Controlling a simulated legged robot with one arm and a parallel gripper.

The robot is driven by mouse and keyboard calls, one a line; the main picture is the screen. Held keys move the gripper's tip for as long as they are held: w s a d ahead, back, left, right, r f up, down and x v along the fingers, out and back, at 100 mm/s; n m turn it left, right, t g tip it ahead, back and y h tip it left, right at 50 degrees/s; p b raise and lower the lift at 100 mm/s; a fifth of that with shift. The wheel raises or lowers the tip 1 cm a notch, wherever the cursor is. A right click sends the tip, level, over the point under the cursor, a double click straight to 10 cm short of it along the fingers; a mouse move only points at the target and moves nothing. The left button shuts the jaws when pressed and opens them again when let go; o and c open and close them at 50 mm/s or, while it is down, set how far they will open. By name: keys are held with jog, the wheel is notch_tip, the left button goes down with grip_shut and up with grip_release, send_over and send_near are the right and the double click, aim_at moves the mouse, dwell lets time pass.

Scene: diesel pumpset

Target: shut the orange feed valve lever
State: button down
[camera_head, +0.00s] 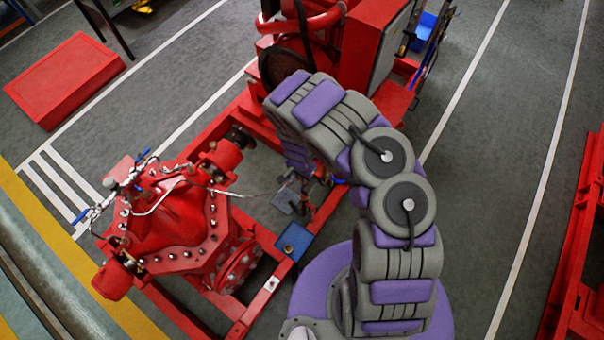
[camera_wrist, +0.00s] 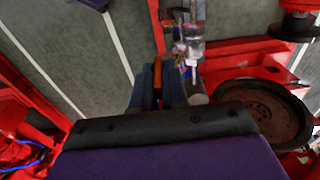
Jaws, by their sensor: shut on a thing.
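The orange feed valve lever (camera_wrist: 157,74) shows in the wrist view as a narrow upright orange piece between the two blue-grey fingers of my gripper (camera_wrist: 160,90). The fingers are shut on it, and their tips cover part of it. The valve body cannot be made out clearly. In the head view my gripper (camera_head: 291,196) is low beside the red frame, below my arm. The lever cannot be told apart there.
A dark round wheel (camera_wrist: 262,108) is close on the right. The red pump (camera_head: 175,215) stands left of my arm, the red engine (camera_head: 340,50) behind it. Grey floor (camera_head: 490,170) is free on the right.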

jog(key=shift+s+d+f, duration=0.1)
jog(key=shift+s+f, duration=0.1)
dwell(0.4)
jog(key=c, duration=1.5)
grip_release()
jog(key=shift+c, duration=0.2)
jog(key=o, duration=0.3)
jog(key=shift+w+d, duration=0.15)
jog(key=shift+w, duration=0.2)
jog(key=shift+r, duration=0.15)
notch_tip(320, 180, up, 17)
jog(key=b, duration=0.1)
jog(key=shift+s, duration=0.2)
jog(key=shift+b, duration=0.3)
